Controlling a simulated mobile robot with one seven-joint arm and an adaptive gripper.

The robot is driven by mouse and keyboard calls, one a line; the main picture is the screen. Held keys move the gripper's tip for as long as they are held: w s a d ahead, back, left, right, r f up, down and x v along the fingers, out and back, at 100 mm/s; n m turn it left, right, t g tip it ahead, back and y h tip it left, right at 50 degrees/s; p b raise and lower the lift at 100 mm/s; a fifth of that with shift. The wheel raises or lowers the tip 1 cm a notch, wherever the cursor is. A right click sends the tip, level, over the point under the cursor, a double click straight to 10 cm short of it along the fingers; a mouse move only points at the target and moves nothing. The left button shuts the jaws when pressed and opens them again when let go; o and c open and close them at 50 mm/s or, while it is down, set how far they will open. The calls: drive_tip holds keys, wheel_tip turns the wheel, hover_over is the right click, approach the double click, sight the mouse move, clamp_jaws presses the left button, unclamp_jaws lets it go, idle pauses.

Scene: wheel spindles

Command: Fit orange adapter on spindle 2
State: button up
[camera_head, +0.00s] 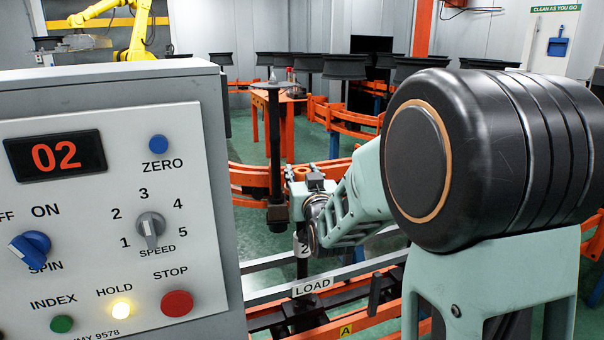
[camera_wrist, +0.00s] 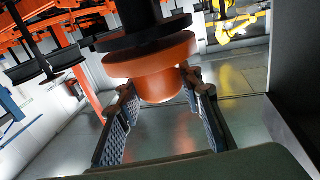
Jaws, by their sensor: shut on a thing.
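The orange adapter (camera_wrist: 160,55) shows in the wrist view as a wide orange disc with a narrower hub. My gripper (camera_wrist: 161,84) is shut on the hub, one finger on each side. A black disc (camera_wrist: 143,35) lies against or close to the adapter's wide side, with a dark column beyond it; I cannot tell whether they touch. In the head view my gripper (camera_head: 309,181) is above spindle 2 (camera_head: 303,250), whose dark stem carries a label "2". The arm partly hides the spindle's top, and the adapter cannot be made out clearly there.
A grey control box (camera_head: 105,200) fills the left, showing "02" with its HOLD lamp lit. A rail marked LOAD (camera_head: 313,287) crosses in front of the spindle. A tall dark post (camera_head: 274,140) stands behind. Orange curved rails (camera_head: 345,118) and black wheels (camera_head: 345,66) fill the back.

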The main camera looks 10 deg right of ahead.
drive_tip(key=shift+f+b, duration=0.25)
drive_tip(key=shift+b, duration=0.05)
idle(0.4)
drive_tip(key=o, duration=1.3)
drive_tip(key=shift+s, duration=0.15)
drive_tip(key=s, duration=0.7)
drive_tip(key=shift+s, duration=0.15)
